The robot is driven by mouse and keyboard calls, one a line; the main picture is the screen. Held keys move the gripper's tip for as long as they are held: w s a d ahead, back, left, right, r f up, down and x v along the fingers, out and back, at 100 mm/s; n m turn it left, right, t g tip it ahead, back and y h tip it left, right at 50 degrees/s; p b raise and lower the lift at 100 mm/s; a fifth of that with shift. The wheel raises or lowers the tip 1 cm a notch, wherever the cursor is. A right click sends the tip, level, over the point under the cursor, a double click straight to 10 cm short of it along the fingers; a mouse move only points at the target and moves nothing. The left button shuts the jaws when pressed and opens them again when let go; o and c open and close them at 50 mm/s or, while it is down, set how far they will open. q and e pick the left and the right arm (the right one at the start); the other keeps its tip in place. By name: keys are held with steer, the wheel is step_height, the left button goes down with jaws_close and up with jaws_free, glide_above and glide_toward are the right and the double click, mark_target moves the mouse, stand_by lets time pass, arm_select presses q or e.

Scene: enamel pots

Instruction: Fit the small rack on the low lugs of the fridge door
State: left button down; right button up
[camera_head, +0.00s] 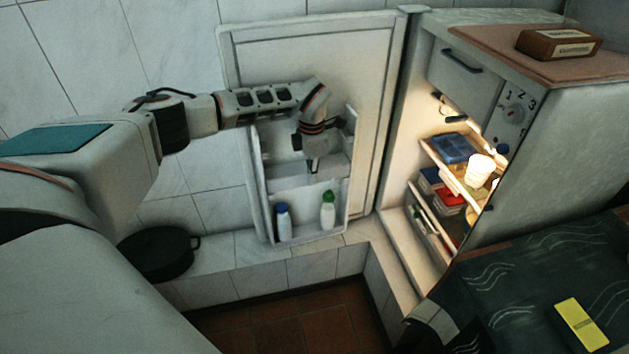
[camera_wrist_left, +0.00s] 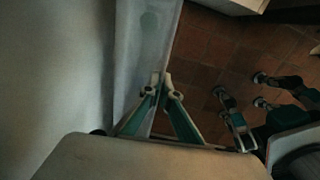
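The small rack (camera_head: 285,180) is a pale tray at the lower half of the open fridge door (camera_head: 365,110), above the bottle shelf. My left gripper (camera_head: 313,168) points down at its front wall. In the left wrist view the fingertips (camera_wrist_left: 163,80) come together at the edge of a pale, see-through band (camera_wrist_left: 140,55), which looks like the rack's wall and floor. The gripper looks shut on that wall. The low lugs are hidden, and I cannot tell whether the rack sits on them. My right gripper is not in view.
The bottle shelf below holds a blue-capped bottle (camera_head: 284,222) and a green-capped bottle (camera_head: 328,210). The lit fridge (camera_head: 425,150) with loaded shelves stands open at right. A black pot (camera_head: 157,253) is on the tiled ledge at left. Tiled floor (camera_head: 290,320) lies below.

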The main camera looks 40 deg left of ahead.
arm_select(q)
steer(key=shift+w+a+f, duration=0.1)
steer(key=shift+w+a, duration=0.3)
steer(key=shift+a, duration=0.15)
steer(key=shift+f+b, duration=0.35)
steer(key=shift+f, duration=0.4)
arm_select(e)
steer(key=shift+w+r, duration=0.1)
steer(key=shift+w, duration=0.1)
arm_select(q)
steer(key=c, duration=2.2)
jaws_free()
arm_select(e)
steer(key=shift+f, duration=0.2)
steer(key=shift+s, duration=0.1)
arm_select(q)
step_height(320, 180, up, 12)
steer(key=shift+s+d+f, duration=0.1)
